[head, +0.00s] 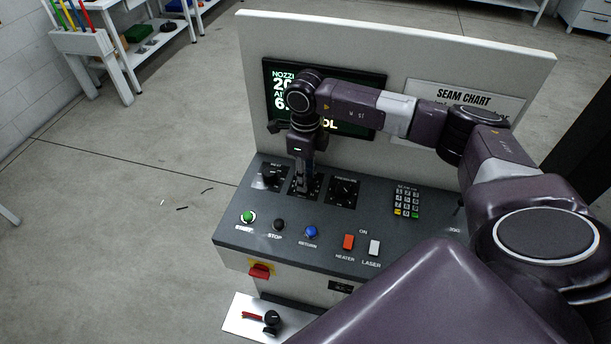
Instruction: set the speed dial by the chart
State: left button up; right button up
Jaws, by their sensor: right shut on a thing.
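A sloped dark control panel (330,224) carries three dials in a row. My right gripper (304,187) points down over the middle dial and is shut on its knob. The gripper hides most of that knob, its pointer and its label, so I cannot read its setting. A left dial (269,176) and a right dial (344,190) stand on either side. The seam chart (420,89) is on the upright board at the right; its title shows, but my right arm covers most of its rows. My left gripper is not in view.
A dark screen (377,82) with partly hidden text is behind my arm. A keypad (407,203), green start button (248,216), blue return button (311,231), red heater switch (348,242) and white laser switch (374,247) are nearby. Open floor lies left.

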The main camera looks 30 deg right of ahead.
jog(key=shift+f+n+b, duration=0.15)
jog(key=shift+n+b, duration=0.15)
jog(key=shift+b, duration=0.1)
jog(key=shift+n+b, duration=0.35)
jog(key=shift+n, duration=0.05)
jog(key=shift+r, duration=0.2)
jog(key=o, duration=1.1)
jog(key=shift+o, duration=0.2)
notch_tip(320, 180, up, 12)
